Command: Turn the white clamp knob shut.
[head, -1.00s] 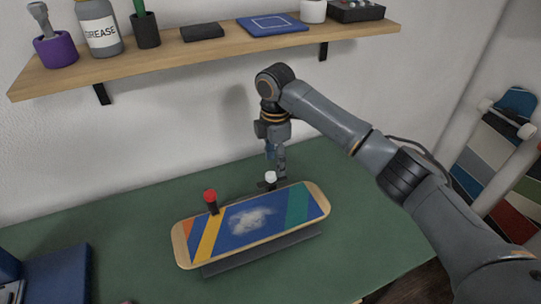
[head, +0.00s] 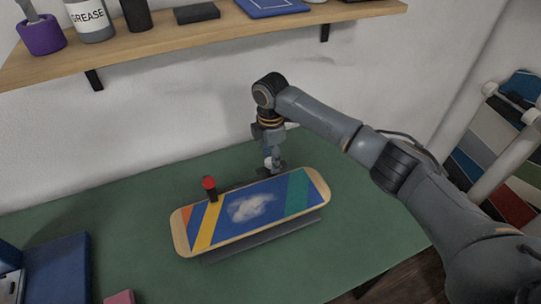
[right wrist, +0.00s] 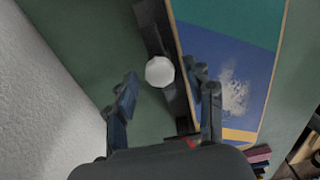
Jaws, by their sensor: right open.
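The white clamp knob (right wrist: 159,71) shows in the right wrist view, round and pale on a dark clamp bar beside the board. My right gripper (right wrist: 165,85) is open, with one finger on either side of the knob in that view; I cannot tell whether either touches it. In the head view the right gripper (head: 272,161) points down at the back edge of the striped skateboard deck (head: 293,204) and partly hides the white knob. A second clamp knob, red (head: 208,183), stands at the deck's back left. My left gripper is not in view.
The deck rests on a dark stand on the green bench (head: 370,225). A wall shelf (head: 225,32) with jars and small items hangs above. A blue box (head: 57,268) lies at the left, and a pink item (head: 120,297) at the front edge.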

